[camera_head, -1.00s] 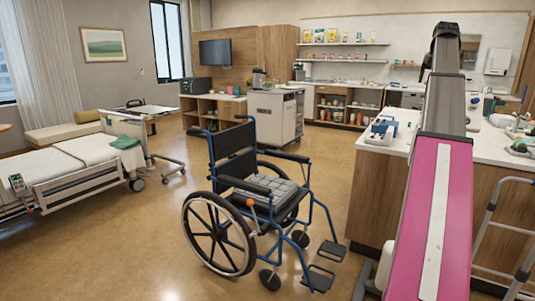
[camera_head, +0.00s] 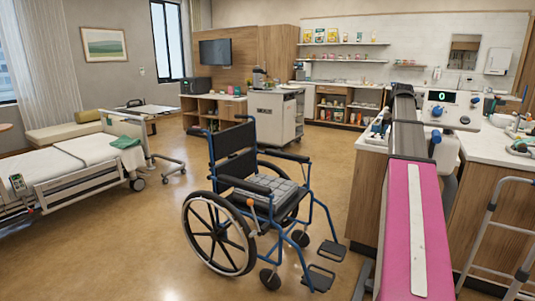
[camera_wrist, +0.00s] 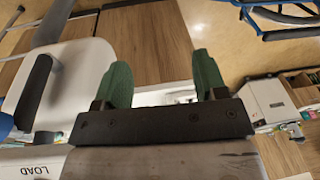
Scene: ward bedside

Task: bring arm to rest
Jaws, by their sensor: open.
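My gripper (camera_wrist: 162,80) shows in the wrist view with its two green fingers apart. Nothing is held between them. Behind the fingers are a wood-faced cabinet side and a strip of white. In the head view my arm, with its pink link, stretches forward along the right side, over the near end of the counter. The gripper itself cannot be made out there.
The white counter (camera_head: 488,147) at right holds a white device with a display (camera_head: 450,108). A blue-framed wheelchair (camera_head: 262,190) stands mid-floor. A walker (camera_head: 498,235) is at far right. A bed (camera_head: 75,165) is at left. Floor between bed and wheelchair is clear.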

